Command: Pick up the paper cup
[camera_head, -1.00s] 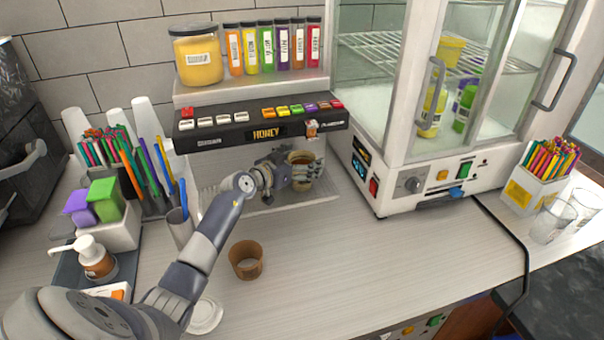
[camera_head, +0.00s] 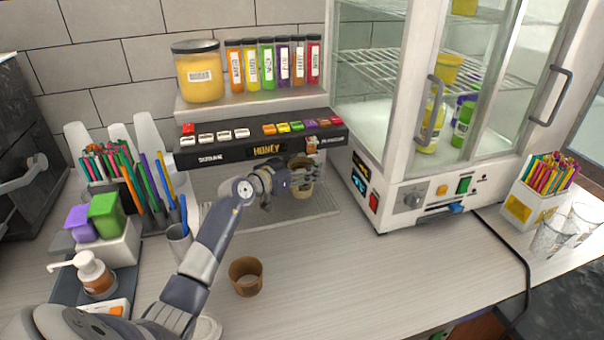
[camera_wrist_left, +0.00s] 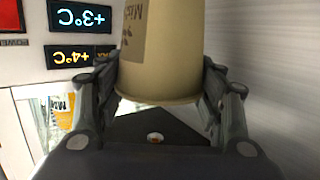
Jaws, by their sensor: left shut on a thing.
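My left gripper (camera_head: 296,187) reaches in from the left and is shut on the cup. In the left wrist view the tan cup (camera_wrist_left: 160,55) with printed lettering sits between the two fingers of the left gripper (camera_wrist_left: 158,100), one on each side. A brown open cup (camera_head: 246,276) stands apart on the counter in front of the dispenser. My right gripper does not show.
A glass display cabinet (camera_head: 410,210) stands close to the right of the dispenser. Cups of colored straws (camera_head: 120,185), a pump bottle (camera_head: 94,272) and colored boxes (camera_head: 105,218) crowd the left. The counter (camera_head: 360,285) at front right is clear.

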